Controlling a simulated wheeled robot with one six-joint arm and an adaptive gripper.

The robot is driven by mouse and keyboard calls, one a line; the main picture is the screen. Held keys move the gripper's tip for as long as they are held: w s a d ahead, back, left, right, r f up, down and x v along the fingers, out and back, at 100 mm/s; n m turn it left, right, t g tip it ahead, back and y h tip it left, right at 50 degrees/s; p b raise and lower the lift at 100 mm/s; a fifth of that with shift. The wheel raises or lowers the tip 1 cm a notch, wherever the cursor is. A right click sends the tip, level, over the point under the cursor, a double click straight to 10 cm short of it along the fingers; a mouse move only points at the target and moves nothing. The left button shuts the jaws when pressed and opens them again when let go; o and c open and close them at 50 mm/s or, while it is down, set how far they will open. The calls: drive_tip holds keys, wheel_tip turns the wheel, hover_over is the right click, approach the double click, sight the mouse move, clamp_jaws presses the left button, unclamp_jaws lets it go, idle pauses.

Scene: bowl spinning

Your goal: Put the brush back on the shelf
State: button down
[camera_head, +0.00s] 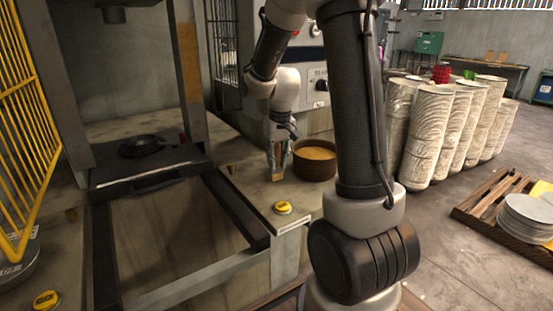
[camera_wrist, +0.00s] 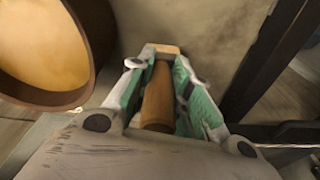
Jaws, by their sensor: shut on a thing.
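The brush (camera_head: 277,174) is a light wooden piece held between the fingers of my gripper (camera_head: 278,157), just above or on the grey counter. In the wrist view, the brush (camera_wrist: 157,98) is a tan handle lying lengthwise between the green-padded fingers of my gripper (camera_wrist: 158,65), with a lighter block at its far end. My gripper is shut on it. I cannot tell whether the brush touches the counter. No surface is clearly identifiable as the shelf.
A brown pot (camera_head: 315,172) with yellowish contents stands right of my gripper; it also shows in the wrist view (camera_wrist: 97,25). A yellow button (camera_head: 283,208) sits on the counter's front. A dark-framed press (camera_head: 190,70) stands left. Several pale rolls (camera_head: 425,135) stand right.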

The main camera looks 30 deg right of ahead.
drive_tip(key=c, duration=1.3)
unclamp_jaws()
drive_tip(key=shift+r, duration=0.35)
wheel_tip(320, 180, up, 11)
drive_tip(key=s, duration=0.2)
drive_tip(key=s+a+t, duration=0.1)
drive_tip(key=s, duration=0.6)
drive_tip(key=s+a+r+n, duration=0.1)
drive_tip(key=s+a, duration=0.1)
drive_tip(key=s, duration=0.5)
drive_tip(key=s+a+r+t, duration=0.1)
drive_tip(key=s+a, duration=0.1)
drive_tip(key=s, duration=0.5)
drive_tip(key=shift+s+r+n+t, duration=0.2)
drive_tip(key=shift+s+n+t, duration=0.1)
drive_tip(key=shift+s+n, duration=0.1)
